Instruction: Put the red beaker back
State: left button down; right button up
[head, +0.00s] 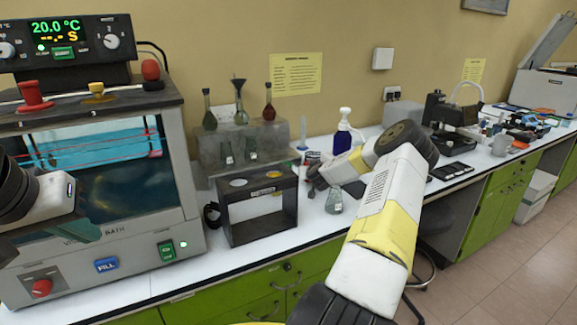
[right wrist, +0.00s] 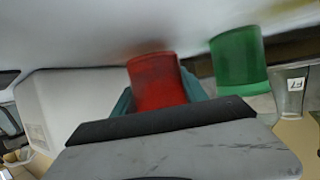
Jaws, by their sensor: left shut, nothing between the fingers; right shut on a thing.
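The red beaker (right wrist: 155,82) is between the teal fingers of my right gripper (right wrist: 158,92) in the right wrist view, and the gripper is shut on it. A green beaker (right wrist: 238,62) stands apart beside it. In the head view my right gripper (head: 316,178) is over the counter, right of the dark frame stand, mostly hidden by its own arm; I cannot make out the red beaker there. My left gripper (head: 84,235) is shut and empty at the left, in front of the viscosity bath.
The viscosity bath (head: 110,215) fills the left. A dark frame stand (head: 262,225) stands near the counter edge. Behind it a grey rack (head: 215,150) holds flasks. A glass vessel (head: 334,201) stands near my right gripper.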

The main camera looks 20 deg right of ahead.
jog(key=shift+f, duration=0.5)
dwell(0.4)
jog(key=o, duration=1.6)
jog(key=shift+o, duration=0.2)
